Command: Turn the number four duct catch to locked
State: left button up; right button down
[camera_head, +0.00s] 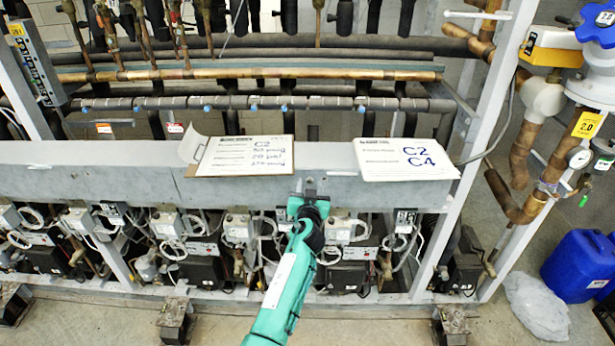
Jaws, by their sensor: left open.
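The long grey duct (90,165) runs across the rack at mid-height. My left gripper (309,186) is at the front face of the duct, near its middle, with its teal arm coming up from the bottom. It is open, and its fingers point at the duct. Anything right behind the gripper is hidden. My right gripper is not in view.
A clipboard (243,156) and a sheet marked C2 C4 (407,158) lie on the duct on either side. Compressor units with cables (200,265) fill the space below. Copper pipes (525,165), a blue container (577,266) and a plastic bag (537,305) are at the right.

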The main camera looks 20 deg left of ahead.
pick_arm(q)
jog(key=shift+w, duration=0.3)
jog(key=shift+s+r, duration=0.15)
jog(key=shift+r, duration=0.05)
jog(key=shift+c, duration=0.2)
grip_shut()
jog(key=shift+f, duration=0.1)
